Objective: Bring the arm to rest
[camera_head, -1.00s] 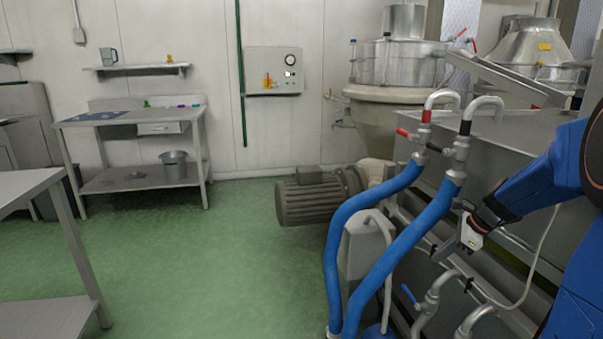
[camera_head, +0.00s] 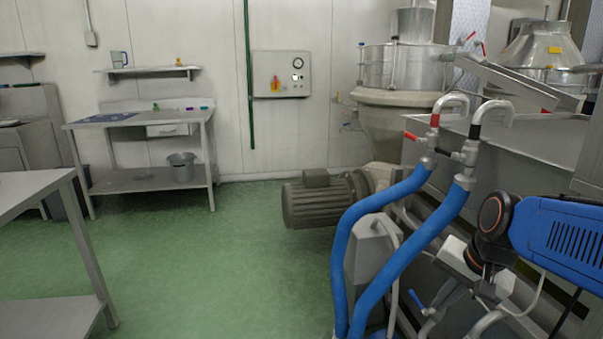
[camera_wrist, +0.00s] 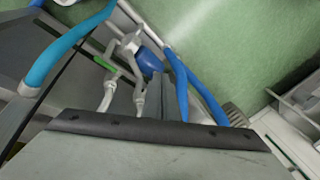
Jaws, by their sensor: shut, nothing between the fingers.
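My arm is at the right of the head view, with its blue link nearly level and its dark wrist bent downward. My gripper (camera_head: 438,300) hangs below the wrist, partly lost among the grey pipes beside the steel machine. It is shut and holds nothing. In the wrist view, the narrow grey fingers (camera_wrist: 147,98) show together beyond the wide grey gripper body with its black edge. Whether the fingers touch any pipe cannot be told.
Two thick blue hoses (camera_head: 388,230) rise just left of my gripper to the steel trough (camera_head: 540,135). A grey motor (camera_head: 315,203) lies beyond them. A steel table (camera_head: 40,185) stands at left and a workbench (camera_head: 135,122) at the back wall. The green floor between is clear.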

